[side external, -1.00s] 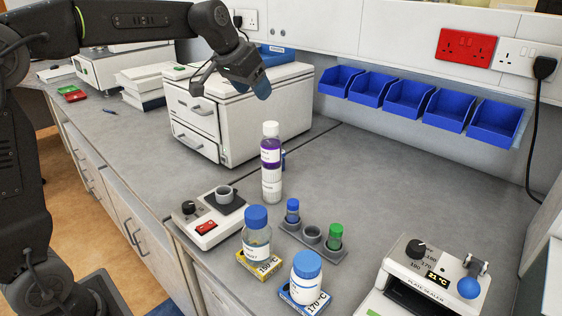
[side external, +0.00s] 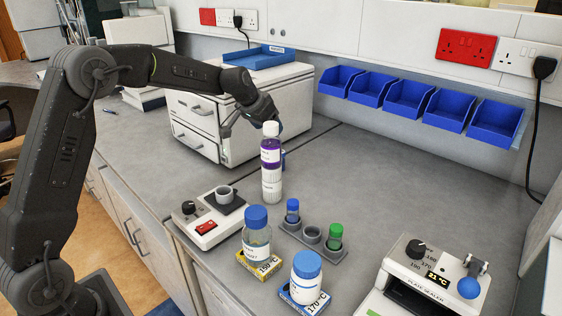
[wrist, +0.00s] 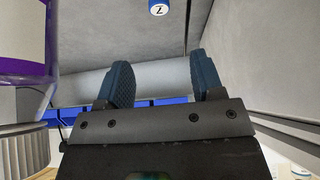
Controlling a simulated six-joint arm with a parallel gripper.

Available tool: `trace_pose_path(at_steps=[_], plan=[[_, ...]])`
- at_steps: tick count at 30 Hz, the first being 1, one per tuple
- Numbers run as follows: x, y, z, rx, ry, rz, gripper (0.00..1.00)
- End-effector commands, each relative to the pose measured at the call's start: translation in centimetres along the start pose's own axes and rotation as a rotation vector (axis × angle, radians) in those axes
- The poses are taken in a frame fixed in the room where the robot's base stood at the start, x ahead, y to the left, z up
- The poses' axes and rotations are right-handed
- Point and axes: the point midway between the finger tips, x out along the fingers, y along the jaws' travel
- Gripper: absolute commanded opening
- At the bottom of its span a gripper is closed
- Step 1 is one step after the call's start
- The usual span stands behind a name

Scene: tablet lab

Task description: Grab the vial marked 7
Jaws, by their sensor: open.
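My gripper (side external: 272,124) is beside the top of a stack in the side view. In the wrist view it (wrist: 162,80) is open, with two dark blue ridged fingers and nothing between them. A small blue and white vial (wrist: 158,8) shows at the wrist view's top edge, beyond the fingers. Its mark looks like a 7 or a Z; I cannot tell which. In the side view a blue object (side external: 283,158) is mostly hidden behind the stack. Another small blue-capped vial (side external: 292,211) and a green-capped vial (side external: 335,237) stand in a grey holder (side external: 311,247); their marks are unreadable.

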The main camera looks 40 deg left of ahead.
Motion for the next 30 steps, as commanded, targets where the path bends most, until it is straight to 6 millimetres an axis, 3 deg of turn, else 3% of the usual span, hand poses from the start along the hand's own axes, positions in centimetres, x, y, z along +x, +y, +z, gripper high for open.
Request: trace_pose_path(at_steps=[5, 15, 23, 30], plan=[[2.1, 0.1, 0.8, 0.000, -0.003, 0.001, 0.61], [8.2, 0.1, 0.8, 0.000, -0.004, 0.001, 0.61], [10.1, 0.0, 0.9, -0.001, -0.001, 0.000, 0.61], [13.5, -0.1, 1.6, -0.001, -0.002, 0.001, 0.61]])
